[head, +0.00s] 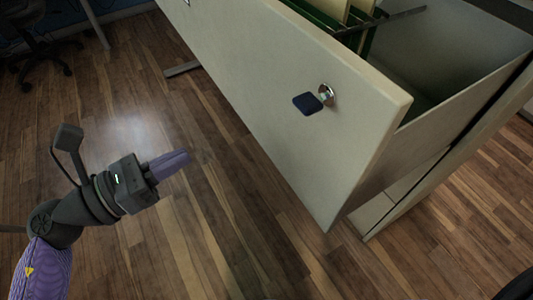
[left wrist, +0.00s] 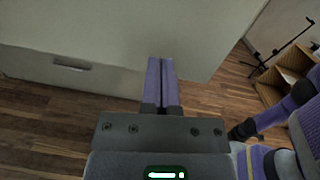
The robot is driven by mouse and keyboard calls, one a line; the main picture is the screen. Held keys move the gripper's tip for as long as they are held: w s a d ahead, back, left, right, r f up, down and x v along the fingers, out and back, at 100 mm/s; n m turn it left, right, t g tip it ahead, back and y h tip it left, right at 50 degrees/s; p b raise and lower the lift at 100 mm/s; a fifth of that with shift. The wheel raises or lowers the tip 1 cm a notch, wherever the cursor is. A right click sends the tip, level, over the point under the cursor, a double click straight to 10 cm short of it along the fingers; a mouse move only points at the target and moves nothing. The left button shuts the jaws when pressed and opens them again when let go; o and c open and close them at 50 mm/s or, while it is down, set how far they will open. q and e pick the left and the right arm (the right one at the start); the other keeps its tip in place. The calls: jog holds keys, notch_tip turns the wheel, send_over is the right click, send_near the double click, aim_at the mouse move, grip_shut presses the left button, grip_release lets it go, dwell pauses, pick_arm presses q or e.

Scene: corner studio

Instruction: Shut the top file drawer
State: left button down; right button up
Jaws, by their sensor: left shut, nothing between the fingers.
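The top file drawer (head: 280,100) is pulled open, its pale front panel facing me in the head view. A round silver lock with a dark blue tag (head: 308,103) is on the front. Green hanging folders (head: 350,35) show inside. My left gripper (head: 188,158) is shut and empty, in front of the panel and apart from it in the head view. In the left wrist view, the shut purple fingers (left wrist: 162,72) point at a pale panel (left wrist: 90,35); I cannot tell the exact gap. My right gripper is not identifiable in either view.
The cabinet side (head: 440,185) stands at the right. An office chair (head: 35,50) is at the far left. The wooden floor (head: 190,240) is clear around my left arm. A wooden shelf unit (left wrist: 285,85) and a stand (left wrist: 275,52) show at the right in the left wrist view.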

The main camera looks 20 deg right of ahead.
pick_arm(q)
jog(key=d+f+m+g, duration=0.1)
jog(key=f+m, duration=0.1)
jog(key=b, duration=0.1)
send_near(282, 121)
jog(key=x, duration=0.6)
jog(key=shift+w+d+f, duration=0.1)
jog(key=shift+d+f, duration=0.05)
jog(key=shift+d, duration=0.05)
jog(key=shift+w+d, duration=0.1)
jog(key=shift+d, duration=0.4)
